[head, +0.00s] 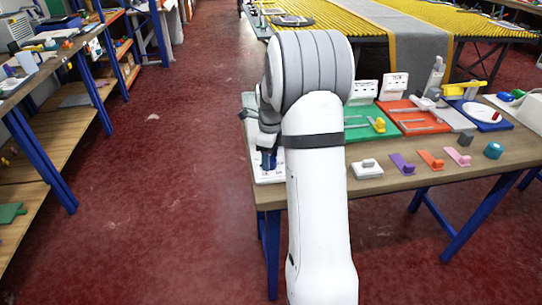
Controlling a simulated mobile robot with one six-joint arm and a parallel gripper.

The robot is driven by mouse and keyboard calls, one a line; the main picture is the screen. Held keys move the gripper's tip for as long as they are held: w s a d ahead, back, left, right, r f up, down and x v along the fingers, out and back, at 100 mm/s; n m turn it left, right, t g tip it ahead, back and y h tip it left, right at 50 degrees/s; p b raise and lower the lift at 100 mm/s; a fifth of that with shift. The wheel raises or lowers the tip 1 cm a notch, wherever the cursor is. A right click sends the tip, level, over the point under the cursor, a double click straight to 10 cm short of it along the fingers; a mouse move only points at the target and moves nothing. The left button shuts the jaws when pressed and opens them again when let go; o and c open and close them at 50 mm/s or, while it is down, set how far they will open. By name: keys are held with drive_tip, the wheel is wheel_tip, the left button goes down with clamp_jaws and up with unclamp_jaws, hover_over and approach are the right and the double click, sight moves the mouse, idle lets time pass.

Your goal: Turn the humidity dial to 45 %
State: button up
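My white and grey arm reaches over the left end of the wooden table (440,165). My gripper (267,150) points down there, just above a white plate or panel (268,178) with small dark markings. A dark blue part shows at the gripper's lower end; I cannot tell whether it is a fingertip or a knob. The arm hides most of the panel and the gripper's fingers, so contact and opening cannot be seen. I cannot make out a humidity dial or its scale for certain.
Green (369,123) and red (412,117) trays with tools stand right of my arm. Several small coloured pieces, including a purple one (402,163), lie along the front edge. Shelving (50,150) lines the left side. The red floor (165,180) between is clear.

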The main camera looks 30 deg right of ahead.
drive_tip(key=c, duration=0.9)
